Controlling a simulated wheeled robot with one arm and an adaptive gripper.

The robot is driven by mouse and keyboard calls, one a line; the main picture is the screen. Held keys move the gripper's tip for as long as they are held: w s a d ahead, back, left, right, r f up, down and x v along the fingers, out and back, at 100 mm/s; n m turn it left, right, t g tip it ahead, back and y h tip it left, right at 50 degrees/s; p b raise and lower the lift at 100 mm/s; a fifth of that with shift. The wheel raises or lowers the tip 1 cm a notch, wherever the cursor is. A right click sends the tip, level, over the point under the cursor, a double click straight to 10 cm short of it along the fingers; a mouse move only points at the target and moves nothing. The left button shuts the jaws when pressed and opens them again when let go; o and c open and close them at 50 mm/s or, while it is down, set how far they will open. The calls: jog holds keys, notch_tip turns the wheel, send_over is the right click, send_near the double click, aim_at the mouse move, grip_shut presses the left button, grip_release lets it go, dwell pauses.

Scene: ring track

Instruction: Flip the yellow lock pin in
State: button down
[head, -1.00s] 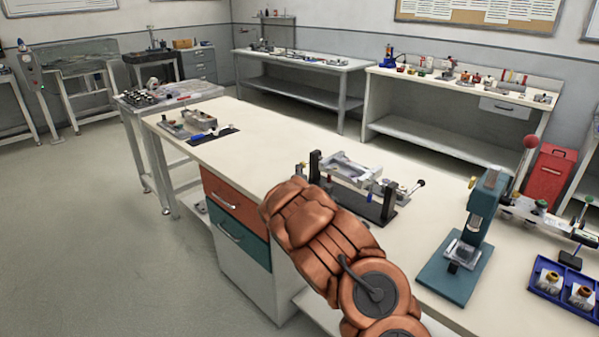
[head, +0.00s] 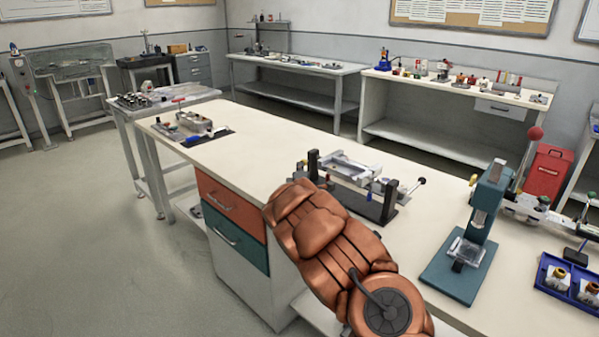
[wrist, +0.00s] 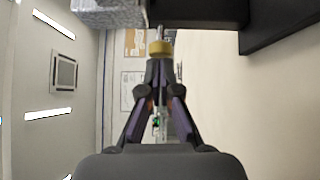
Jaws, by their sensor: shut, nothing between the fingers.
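The yellow lock pin's knob (wrist: 160,47) shows in the wrist view, just beyond my fingertips, with a thin metal stem above it. My gripper (wrist: 160,68) is shut and empty. Its tips appear right at the lower edge of the yellow knob; I cannot tell whether they touch it. In the head view my copper arm hides the gripper, and I cannot make out the pin. A fixture with two black posts and a metal cradle (head: 350,168) stands on the bench just beyond my arm.
In the wrist view a grey metal block (wrist: 108,12) is close at upper left and a dark bar (wrist: 270,22) at upper right. On the bench (head: 262,145), a teal press (head: 475,245) and blue tray (head: 566,278) stand right. The bench left of the fixture is mostly clear.

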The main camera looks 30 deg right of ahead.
jog(key=a, duration=0.1)
jog(key=a+b, duration=0.1)
jog(key=s+a+b, duration=0.1)
jog(key=shift+s+a+f, duration=0.1)
jog(key=shift+a+f, duration=0.25)
jog(key=b+v, duration=0.1)
jog(key=v, duration=0.7)
jog(key=shift+s, duration=0.1)
jog(key=shift+s+a, duration=0.3)
jog(key=shift+s, duration=0.35)
jog(key=shift+r, duration=0.1)
